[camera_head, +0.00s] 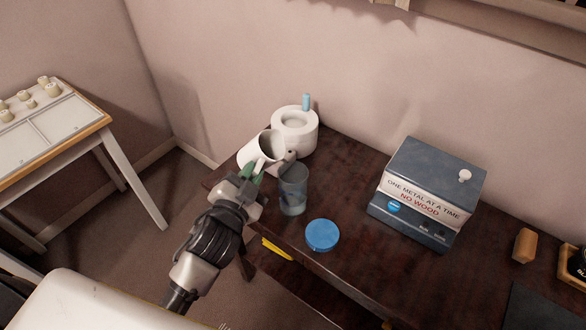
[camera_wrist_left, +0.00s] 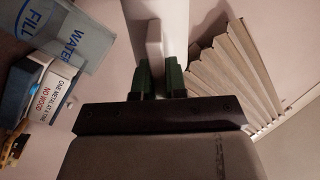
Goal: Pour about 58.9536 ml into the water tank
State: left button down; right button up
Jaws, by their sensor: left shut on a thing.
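My left gripper (camera_head: 254,178) is shut on the handle of a white jug (camera_head: 250,152). The jug is held tilted, with its open mouth toward the right, above and left of the water tank. In the left wrist view, the green fingers of my left gripper (camera_wrist_left: 160,78) pinch the handle of the white jug (camera_wrist_left: 172,22). The water tank (camera_head: 293,192) is a translucent grey-blue vessel standing open on the dark table; its lettering "WATER" and "FILL" shows in the left wrist view (camera_wrist_left: 75,38). I cannot see a water stream or the level clearly. My right gripper is out of view.
A round blue lid (camera_head: 322,235) lies in front of the tank on the dark table (camera_head: 335,175). A white round appliance (camera_head: 296,140) stands behind the jug. A blue-grey box labelled "NO WOOD" (camera_head: 428,190) stands to the right. A wooden block (camera_head: 524,246) lies farther right.

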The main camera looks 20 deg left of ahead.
pick_arm(q)
jog(key=shift+a+f+n, duration=0.1)
jog(key=shift+f+n, duration=0.05)
jog(key=shift+n, duration=0.25)
jog(key=f, duration=0.1)
jog(key=a+f+n+b, duration=0.1)
jog(key=shift+a+f+n, duration=0.25)
jog(key=shift+f+n, duration=0.05)
jog(key=shift+a+f+n+p, duration=0.3)
jog(key=shift+a+n, duration=0.35)
jog(key=shift+n, duration=0.3)
jog(key=shift+a+f+n+p, duration=0.3)
jog(key=shift+a+n, duration=0.4)
jog(key=shift+n, duration=0.3)
jog(key=shift+a+f+n+p, duration=0.2)
jog(key=shift+a+n+p, duration=0.2)
jog(key=shift+a+n, duration=0.4)
